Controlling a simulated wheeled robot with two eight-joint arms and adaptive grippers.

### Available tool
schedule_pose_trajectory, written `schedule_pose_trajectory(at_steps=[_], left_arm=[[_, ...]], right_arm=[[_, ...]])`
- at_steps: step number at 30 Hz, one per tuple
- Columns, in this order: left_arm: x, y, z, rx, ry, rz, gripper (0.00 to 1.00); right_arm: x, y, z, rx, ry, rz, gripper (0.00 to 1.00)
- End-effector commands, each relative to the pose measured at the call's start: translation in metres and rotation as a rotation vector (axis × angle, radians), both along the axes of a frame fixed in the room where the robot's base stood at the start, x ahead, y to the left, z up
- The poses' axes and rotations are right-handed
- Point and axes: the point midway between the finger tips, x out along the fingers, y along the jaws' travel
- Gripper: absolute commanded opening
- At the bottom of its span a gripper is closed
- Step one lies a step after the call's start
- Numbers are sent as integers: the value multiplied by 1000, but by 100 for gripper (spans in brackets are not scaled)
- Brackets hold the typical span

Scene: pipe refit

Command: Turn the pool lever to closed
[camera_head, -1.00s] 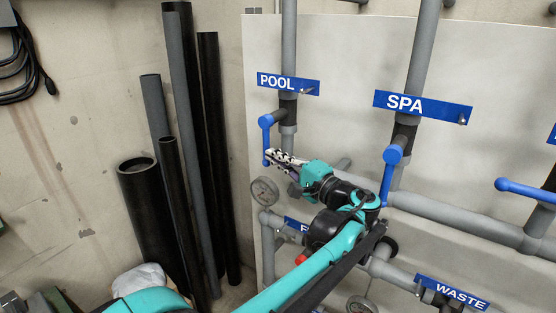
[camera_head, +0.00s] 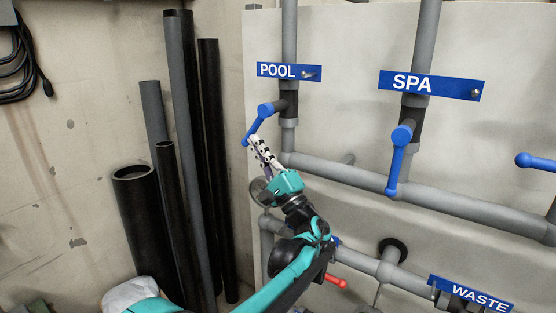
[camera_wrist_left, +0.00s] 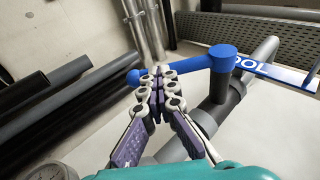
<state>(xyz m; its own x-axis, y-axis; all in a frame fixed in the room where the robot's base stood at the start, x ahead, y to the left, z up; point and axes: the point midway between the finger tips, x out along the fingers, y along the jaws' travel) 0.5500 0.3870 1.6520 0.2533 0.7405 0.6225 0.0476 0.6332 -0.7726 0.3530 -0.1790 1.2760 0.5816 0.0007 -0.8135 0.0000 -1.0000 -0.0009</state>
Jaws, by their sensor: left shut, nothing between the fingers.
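The blue pool lever (camera_head: 258,122) sits on the vertical grey pipe below the POOL sign (camera_head: 289,71). It slants down and to the left from its hub. My left gripper (camera_head: 257,142) is shut with nothing between its fingers, and its tips are at the lever's lower end. In the left wrist view the lever (camera_wrist_left: 190,64) runs from its hub on the right to a ball end on the left. The closed fingertips (camera_wrist_left: 157,72) are right beside the bar there; I cannot tell whether they touch. My right gripper is not in view.
The blue spa lever (camera_head: 398,160) hangs down below the SPA sign (camera_head: 412,84). A horizontal grey pipe (camera_head: 450,202) runs below. A gauge (camera_head: 260,190) is partly behind my left gripper. A red handle (camera_head: 335,281) is low in front. Black pipes (camera_head: 207,150) lean at the left.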

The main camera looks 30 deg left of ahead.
Motion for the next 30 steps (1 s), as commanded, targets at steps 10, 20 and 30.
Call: schedule_pose_trajectory(at_steps=[10, 20, 30], left_arm=[[2, 28, 14, -10, 0, 1, 0], [4, 48, 32, -11, 0, 0, 0], [5, 58, 47, -12, 0, -1, 0]], right_arm=[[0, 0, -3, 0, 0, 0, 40], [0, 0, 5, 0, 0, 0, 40], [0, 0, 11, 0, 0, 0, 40]])
